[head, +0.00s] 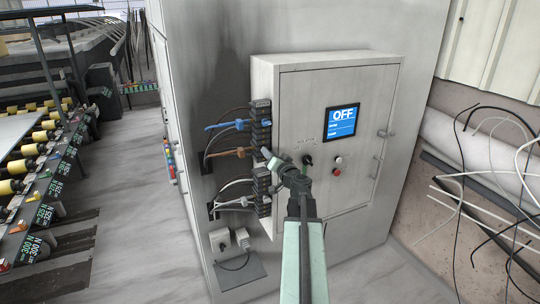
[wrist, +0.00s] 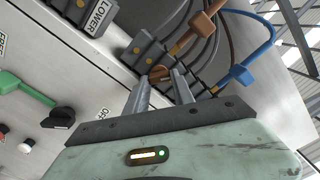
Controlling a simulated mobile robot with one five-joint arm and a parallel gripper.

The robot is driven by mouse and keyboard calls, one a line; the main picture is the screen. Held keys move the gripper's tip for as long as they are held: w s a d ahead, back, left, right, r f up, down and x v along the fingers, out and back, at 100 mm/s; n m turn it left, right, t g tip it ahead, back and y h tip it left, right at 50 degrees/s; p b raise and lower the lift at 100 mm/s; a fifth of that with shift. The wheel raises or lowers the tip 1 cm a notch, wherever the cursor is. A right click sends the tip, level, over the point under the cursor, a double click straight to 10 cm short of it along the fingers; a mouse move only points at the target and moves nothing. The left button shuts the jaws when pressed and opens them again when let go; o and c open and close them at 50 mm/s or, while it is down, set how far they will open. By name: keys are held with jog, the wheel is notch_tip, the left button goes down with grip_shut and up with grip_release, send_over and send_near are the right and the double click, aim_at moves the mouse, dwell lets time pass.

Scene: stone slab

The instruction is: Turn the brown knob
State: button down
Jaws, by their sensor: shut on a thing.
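My gripper (head: 267,154) reaches the column of dark terminal blocks (head: 262,112) on the left edge of the grey control cabinet. In the wrist view, my gripper (wrist: 157,84) has its two fingers closed around a small brown knob (wrist: 158,71) at the row of dark blocks (wrist: 147,48). The fingers cover part of the knob. In the head view my gripper hides it. How far the knob is turned cannot be told.
The cabinet screen (head: 342,121) reads OFF. A black rotary switch (head: 308,160) sits right of my gripper. Blue plugs (head: 240,125) and a brown plug (head: 242,153) with cables lie left of the blocks. Loose cables (head: 490,180) hang at the far right.

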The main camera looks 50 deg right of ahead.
jog(key=m, duration=2.6)
jog(key=shift+a+f+b, duration=0.1)
jog(key=shift+f+b, duration=0.3)
jog(key=shift+m, duration=0.3)
jog(key=c, duration=1.1)
grip_release()
